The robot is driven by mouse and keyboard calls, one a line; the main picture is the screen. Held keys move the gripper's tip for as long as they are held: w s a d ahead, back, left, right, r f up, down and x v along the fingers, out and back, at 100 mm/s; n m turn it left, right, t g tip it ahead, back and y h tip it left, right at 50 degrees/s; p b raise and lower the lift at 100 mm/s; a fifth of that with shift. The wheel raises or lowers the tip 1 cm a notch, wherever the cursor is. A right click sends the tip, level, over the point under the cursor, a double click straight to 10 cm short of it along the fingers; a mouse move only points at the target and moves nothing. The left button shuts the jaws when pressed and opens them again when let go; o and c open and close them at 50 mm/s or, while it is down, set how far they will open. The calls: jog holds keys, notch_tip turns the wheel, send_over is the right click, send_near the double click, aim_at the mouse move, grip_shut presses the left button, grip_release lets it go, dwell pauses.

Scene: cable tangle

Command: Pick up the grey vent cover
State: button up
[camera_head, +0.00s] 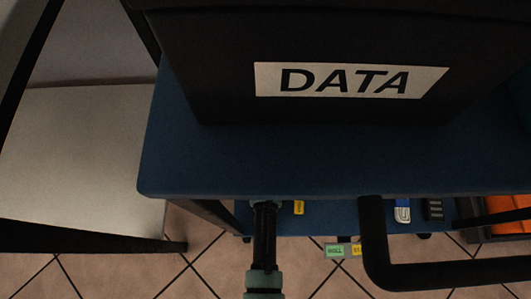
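No grey vent cover is clearly identifiable. A small dark grey slotted piece (434,210) lies on the lower blue shelf, right of centre; it is too small to tell whether it is the vent cover. A black and grey-green jointed part, likely my arm, rises from the bottom centre and meets the front edge of the upper blue shelf (300,180). My gripper does not show and may be hidden under that shelf.
A black box labelled DATA (352,79) stands on the upper shelf. A thick black bar (374,240) juts out at the right. A blue-and-white item (402,211) and yellow pieces lie below. Orange bins (505,208) are far right, a pale surface (75,160) left.

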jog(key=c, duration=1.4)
